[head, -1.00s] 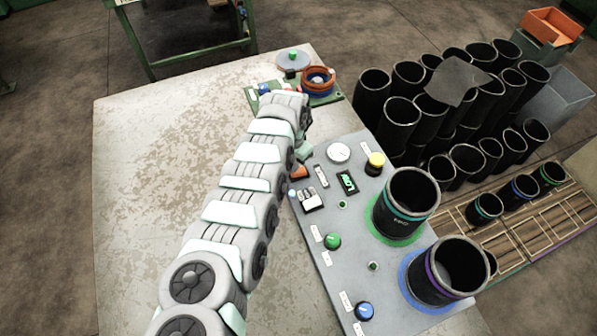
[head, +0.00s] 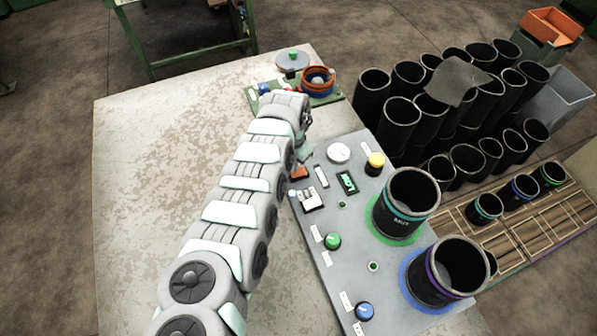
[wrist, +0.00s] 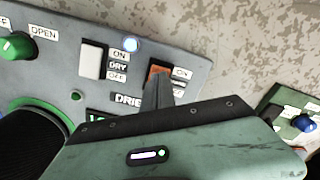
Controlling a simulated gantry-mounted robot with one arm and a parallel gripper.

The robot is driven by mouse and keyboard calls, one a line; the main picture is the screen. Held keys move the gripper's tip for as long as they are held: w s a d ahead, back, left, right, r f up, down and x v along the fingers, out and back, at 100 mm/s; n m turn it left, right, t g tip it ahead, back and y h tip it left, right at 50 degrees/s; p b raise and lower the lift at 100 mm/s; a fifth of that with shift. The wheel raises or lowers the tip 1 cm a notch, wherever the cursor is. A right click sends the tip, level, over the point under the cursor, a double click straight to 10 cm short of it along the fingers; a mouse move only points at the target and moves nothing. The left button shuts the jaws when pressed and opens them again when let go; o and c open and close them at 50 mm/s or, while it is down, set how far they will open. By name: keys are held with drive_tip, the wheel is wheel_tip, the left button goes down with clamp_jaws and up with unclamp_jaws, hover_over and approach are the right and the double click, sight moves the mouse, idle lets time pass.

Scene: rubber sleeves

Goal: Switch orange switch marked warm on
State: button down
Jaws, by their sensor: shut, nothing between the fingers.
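The orange switch (head: 299,172) sits on the grey control panel (head: 330,270), near its left edge. In the wrist view the orange switch (wrist: 159,71) stands beside an ON label; the lower labels next to it are partly covered, and the word "warm" cannot be read. My gripper (wrist: 158,92) is shut and empty, its fingertips at the near edge of the orange switch; touching or just apart, I cannot tell. In the head view my gripper (head: 304,154) is largely hidden by my arm, just above the switch. The switch's tilt is unclear.
A white switch (wrist: 93,60) labelled ON, DRY, OFF stands beside the orange one, with a small blue-white light (wrist: 131,45) between them. A green knob (head: 332,241), a gauge (head: 339,153), a yellow button (head: 375,163) and black cylinders (head: 411,200) are also on the panel.

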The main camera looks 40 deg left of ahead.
drive_tip(key=shift+f+b, duration=0.75)
drive_tip(key=shift+f, duration=0.35)
idle(0.7)
wheel_tip(320, 180, up, 7)
drive_tip(key=p, duration=0.7)
drive_tip(key=shift+r+p, duration=0.1)
drive_tip(key=shift+p, duration=0.3)
